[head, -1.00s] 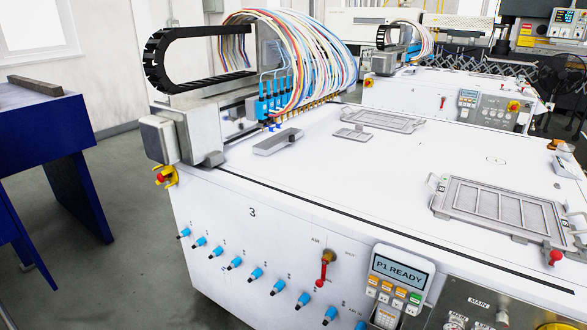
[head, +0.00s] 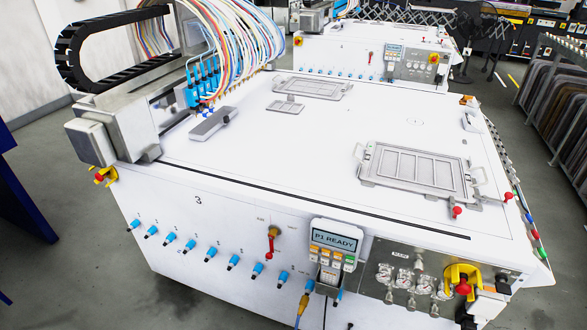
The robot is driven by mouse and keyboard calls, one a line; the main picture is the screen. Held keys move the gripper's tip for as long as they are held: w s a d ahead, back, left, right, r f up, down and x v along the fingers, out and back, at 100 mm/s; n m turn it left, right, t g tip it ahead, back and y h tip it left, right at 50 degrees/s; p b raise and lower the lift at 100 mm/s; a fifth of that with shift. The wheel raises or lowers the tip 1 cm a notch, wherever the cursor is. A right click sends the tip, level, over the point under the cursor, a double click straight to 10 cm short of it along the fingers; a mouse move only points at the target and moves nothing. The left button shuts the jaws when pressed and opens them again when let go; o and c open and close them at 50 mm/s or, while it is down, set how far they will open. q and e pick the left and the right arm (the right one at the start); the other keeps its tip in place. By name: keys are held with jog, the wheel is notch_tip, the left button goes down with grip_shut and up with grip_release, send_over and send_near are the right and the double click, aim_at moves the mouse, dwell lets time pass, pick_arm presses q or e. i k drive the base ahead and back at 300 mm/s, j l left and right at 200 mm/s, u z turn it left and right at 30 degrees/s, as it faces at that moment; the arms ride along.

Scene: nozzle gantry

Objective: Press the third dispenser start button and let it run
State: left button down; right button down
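The dispenser marked 3 (head: 205,235) is a large white machine filling the middle of the head view. On its front, a grey control pendant (head: 333,262) has a display (head: 334,241) reading "P1 READY". Key labels are too small to read. Neither of my grippers is in view.
A red-handled valve (head: 271,243) and several blue-capped fittings (head: 233,262) line the front. A gauge panel (head: 410,282) and a red stop button in a yellow guard (head: 463,287) are at right. A metal frame (head: 417,172) lies on top. Another machine (head: 345,50) stands behind.

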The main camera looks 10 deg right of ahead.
aim_at(542, 254)
jog(key=z, duration=1.8)
